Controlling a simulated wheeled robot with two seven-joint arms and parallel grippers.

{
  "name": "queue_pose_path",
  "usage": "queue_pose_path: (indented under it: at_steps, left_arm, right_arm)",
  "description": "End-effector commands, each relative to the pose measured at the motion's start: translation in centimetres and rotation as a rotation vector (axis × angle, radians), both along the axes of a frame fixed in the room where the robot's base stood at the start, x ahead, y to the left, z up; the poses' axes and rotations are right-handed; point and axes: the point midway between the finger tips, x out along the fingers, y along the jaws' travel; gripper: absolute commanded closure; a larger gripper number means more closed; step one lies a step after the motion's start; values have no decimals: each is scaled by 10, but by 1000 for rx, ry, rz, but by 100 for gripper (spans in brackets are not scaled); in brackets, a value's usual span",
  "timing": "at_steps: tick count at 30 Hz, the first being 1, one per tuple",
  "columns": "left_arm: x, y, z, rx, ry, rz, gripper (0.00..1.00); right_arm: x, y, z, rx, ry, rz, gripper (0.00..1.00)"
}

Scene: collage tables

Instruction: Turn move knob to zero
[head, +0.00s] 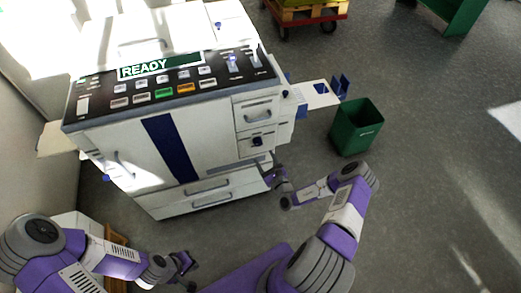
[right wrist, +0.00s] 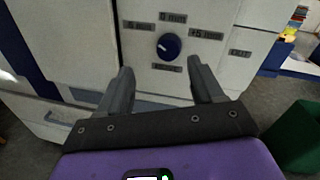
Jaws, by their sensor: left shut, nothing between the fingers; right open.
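The move knob (right wrist: 169,46) is a round dark blue dial on a white panel in the right wrist view, with small grey labels above, below and to both sides. In the head view, the knob (head: 257,141) is small, on the right part of the printer front. My right gripper (right wrist: 160,68) is open and empty, with its fingers below and to either side of the knob, apart from it. It also shows low in front of the printer in the head view (head: 270,176). My left gripper (head: 188,264) is shut and empty, far from the knob.
The white printer (head: 215,145) has a control panel with a "READY" display (head: 160,66), and drawers (head: 208,198) below. A green bin (head: 356,127) stands on the floor to its right. A pallet cart (head: 305,12) is at the back. The floor at right is largely clear.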

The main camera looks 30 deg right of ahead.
Motion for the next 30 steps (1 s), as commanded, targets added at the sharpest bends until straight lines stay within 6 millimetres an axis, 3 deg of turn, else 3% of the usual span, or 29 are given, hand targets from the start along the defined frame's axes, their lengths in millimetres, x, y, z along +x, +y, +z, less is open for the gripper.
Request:
queue_pose_path:
  at_steps: [3,16,27,30]
  left_arm:
    - [0,0,-5,0,0,0,100]
    - [0,0,-27,0,0,0,100]
    - [0,0,-28,0,0,0,100]
    - [0,0,-28,0,0,0,100]
  right_arm:
    - [6,-13,-3,-3,-5,-45,33]
    - [66,-18,-4,-2,-4,-42,33]
    - [74,-18,-2,0,-2,-41,33]
    - [74,-18,-2,-1,-1,-41,47]
